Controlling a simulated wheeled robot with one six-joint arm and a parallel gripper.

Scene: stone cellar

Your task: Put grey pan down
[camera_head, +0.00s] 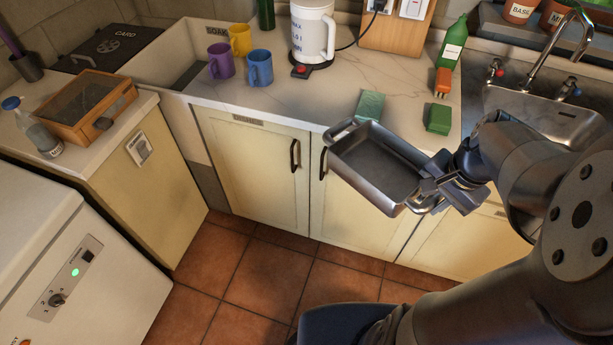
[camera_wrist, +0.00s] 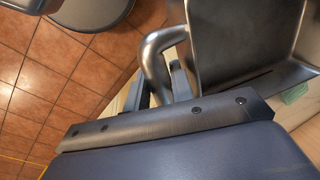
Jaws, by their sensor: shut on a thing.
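The grey pan (camera_head: 374,165) is a deep rectangular metal pan with a loop handle at each short end. In the head view it hangs in the air in front of the counter edge, a little tilted. My gripper (camera_head: 428,190) is shut on the pan's near right handle. In the wrist view the pan (camera_wrist: 240,40) fills the upper right, and its curved handle (camera_wrist: 153,60) runs between the fingers of my gripper (camera_wrist: 160,88). The gripper's fingertips are partly hidden by the gripper body in the wrist view.
The pale counter (camera_head: 310,98) has clear room in its middle. A green box (camera_head: 369,105), a green sponge (camera_head: 438,119), an orange brush (camera_head: 443,82), a green bottle (camera_head: 452,43), a white kettle (camera_head: 312,30) and mugs (camera_head: 259,68) stand around it. A sink (camera_head: 545,115) lies right.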

